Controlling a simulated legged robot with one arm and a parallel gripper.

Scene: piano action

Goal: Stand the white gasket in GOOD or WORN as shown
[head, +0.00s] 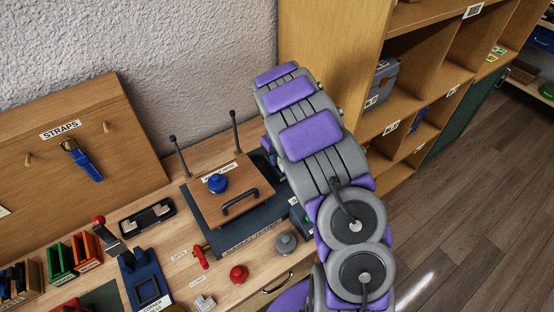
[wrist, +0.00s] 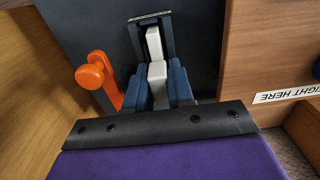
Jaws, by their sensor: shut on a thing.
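In the wrist view, my gripper (wrist: 160,90) is shut, its blue fingers on either side of a white piece (wrist: 157,70). This looks like the white gasket, but its full shape is hidden. Another white length (wrist: 153,42) rises above it inside a dark upright frame (wrist: 138,20); I cannot tell whether the two are one piece. An orange lever (wrist: 96,72) stands left of the fingers. In the head view, my arm hides my gripper. A green bin (head: 60,262) and an orange bin (head: 87,249) stand at the left; their labels are too small to read.
In the head view, a lidded wooden press (head: 230,192) with a blue knob stands mid-bench. Red (head: 238,274) and grey (head: 286,242) knobs, a blue stand (head: 148,285) and a STRAPS board (head: 75,150) are near. Wooden shelves (head: 400,110) stand right. Wooden walls flank the wrist view.

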